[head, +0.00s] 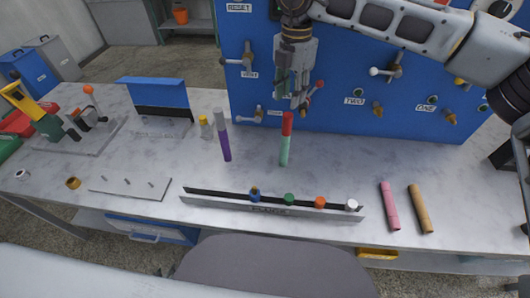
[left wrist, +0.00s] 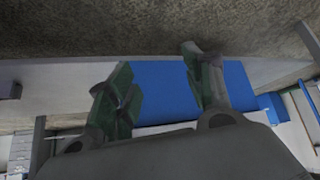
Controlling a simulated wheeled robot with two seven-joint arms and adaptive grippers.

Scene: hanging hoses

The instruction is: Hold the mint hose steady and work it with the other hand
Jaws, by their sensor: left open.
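The mint hose (head: 285,152) stands near upright above the worktop in the middle of the head view, with a red upper section (head: 288,124). My right gripper (head: 293,104), on the arm from the upper right, points down just above the red end, in front of the blue panel. Its fingers look close together, seen partly edge-on, and I cannot tell their gap. No contact with the hose is clear. My left gripper (left wrist: 163,90) shows in the left wrist view, with fingers apart and nothing visible between them. No hose shows in that view.
A purple and grey hose (head: 224,140) stands to the left of the mint one. Pink (head: 390,206) and tan (head: 420,209) hoses are at right. A rack with coloured knobs (head: 268,207) lies in front. The blue valve panel (head: 340,100) rises behind. Worktop between is clear.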

